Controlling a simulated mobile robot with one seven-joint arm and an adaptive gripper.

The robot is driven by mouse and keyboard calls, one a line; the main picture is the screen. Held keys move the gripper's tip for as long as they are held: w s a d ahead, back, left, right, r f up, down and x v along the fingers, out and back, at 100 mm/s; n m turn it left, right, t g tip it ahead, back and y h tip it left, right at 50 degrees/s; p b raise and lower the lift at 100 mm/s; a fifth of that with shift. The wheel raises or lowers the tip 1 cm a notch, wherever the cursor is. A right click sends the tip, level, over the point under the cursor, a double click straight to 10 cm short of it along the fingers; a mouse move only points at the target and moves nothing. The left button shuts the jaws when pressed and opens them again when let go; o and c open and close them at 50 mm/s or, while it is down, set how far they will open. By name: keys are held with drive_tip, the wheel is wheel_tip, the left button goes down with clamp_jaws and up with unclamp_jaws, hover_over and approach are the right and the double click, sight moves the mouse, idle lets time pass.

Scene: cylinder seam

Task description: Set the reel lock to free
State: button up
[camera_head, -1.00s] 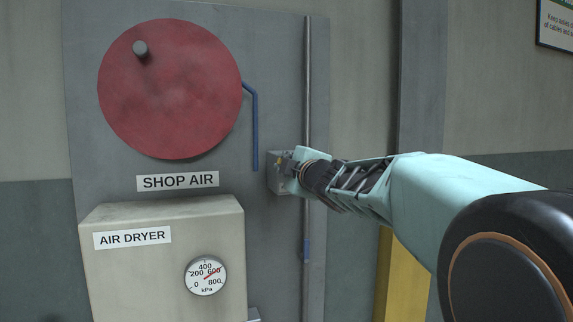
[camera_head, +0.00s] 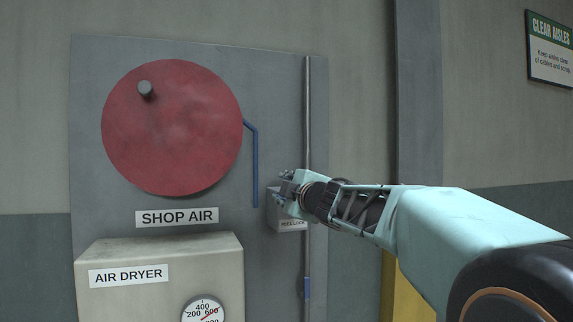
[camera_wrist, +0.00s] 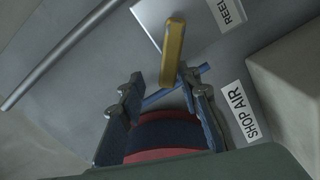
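The reel lock is a grey box (camera_head: 284,215) on the panel in the head view, its label partly readable. In the wrist view the box (camera_wrist: 200,25) is at the top, with a yellow lever (camera_wrist: 172,50) sticking out from it. My gripper (camera_head: 287,185) is at the upper front of the box in the head view, and its fingers hide the lever there. In the wrist view my gripper (camera_wrist: 159,80) has its fingers apart. The lever's near end shows between the fingertips, closer to the right one. I see no clear contact.
A red reel (camera_head: 172,128) with a blue hose (camera_head: 255,165) hangs left of the lock. A vertical metal pipe (camera_head: 308,120) runs close behind my gripper. The air dryer box (camera_head: 160,290) juts out at lower left.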

drive_tip(key=shift+r, duration=3.45)
drive_tip(key=shift+r, duration=0.45)
drive_tip(key=w+d+r+m+t+h+p, duration=0.1)
drive_tip(key=w+d+r+m+h+p, duration=0.2)
drive_tip(key=r+m+h+p, duration=0.25)
drive_tip(key=w+d+r+m+t+h+p, duration=0.1)
drive_tip(key=w+d+r+m+h+p, duration=0.1)
drive_tip(key=d+r+m+h+p, duration=0.4)
drive_tip(key=s+a+f+m+g+y+p, duration=0.2)
drive_tip(key=s+a+f+g+p, duration=0.8)
drive_tip(key=f+g+p, duration=0.3)
drive_tip(key=shift+t+h, duration=0.25)
drive_tip(key=shift+t, duration=0.15)
drive_tip(key=x, duration=0.3)
drive_tip(key=p+x, duration=0.1)
drive_tip(key=x, duration=0.5)
drive_tip(key=shift+w+d+r, duration=0.1)
drive_tip(key=shift+w+d, duration=0.3)
drive_tip(key=shift+w, duration=0.15)
